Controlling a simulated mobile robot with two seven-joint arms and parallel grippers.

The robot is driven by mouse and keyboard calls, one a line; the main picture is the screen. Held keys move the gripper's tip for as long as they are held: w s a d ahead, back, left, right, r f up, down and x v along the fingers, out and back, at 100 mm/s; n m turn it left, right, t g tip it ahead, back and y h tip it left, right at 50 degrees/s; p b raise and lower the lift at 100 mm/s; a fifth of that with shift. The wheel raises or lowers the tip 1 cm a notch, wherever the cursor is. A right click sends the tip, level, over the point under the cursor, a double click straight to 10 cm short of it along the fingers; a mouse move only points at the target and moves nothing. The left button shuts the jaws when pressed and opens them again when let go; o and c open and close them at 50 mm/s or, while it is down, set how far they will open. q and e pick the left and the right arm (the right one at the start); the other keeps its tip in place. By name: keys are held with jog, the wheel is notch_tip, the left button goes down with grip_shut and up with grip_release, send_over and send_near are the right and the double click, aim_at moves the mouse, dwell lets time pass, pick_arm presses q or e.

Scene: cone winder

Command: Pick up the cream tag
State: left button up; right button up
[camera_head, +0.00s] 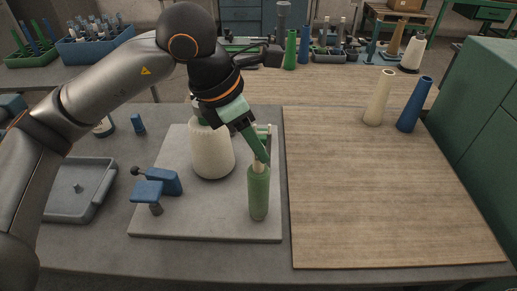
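My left gripper (259,156) reaches in from the upper left and points down at the top of an upright green cylinder (259,194). A small cream piece (258,166) shows at the cylinder's top, right at the fingertips. I cannot tell whether it is the cream tag or part of the cylinder, nor whether the fingers touch it. The finger gap is too small to read. No other cream tag can be made out. My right gripper is not in view.
A large cream yarn cone (211,150) stands left of the cylinder on a grey board (206,229). A blue clamp-like device (156,188) and a grey tray (75,190) are farther left. Cream (378,98) and blue (414,105) cones stand at the back right. The wooden board (385,190) is otherwise clear.

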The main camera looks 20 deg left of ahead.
pick_arm(q)
grip_shut()
jog(key=shift+r, duration=0.55)
notch_tip(320, 180, up, 2)
jog(key=shift+r, duration=0.25)
jog(key=s+d+r+p, duration=0.2)
jog(key=s+d+r, duration=0.2)
jog(key=s+r, duration=0.8)
jog(key=shift+s+r, duration=0.25)
jog(key=shift+s, duration=0.45)
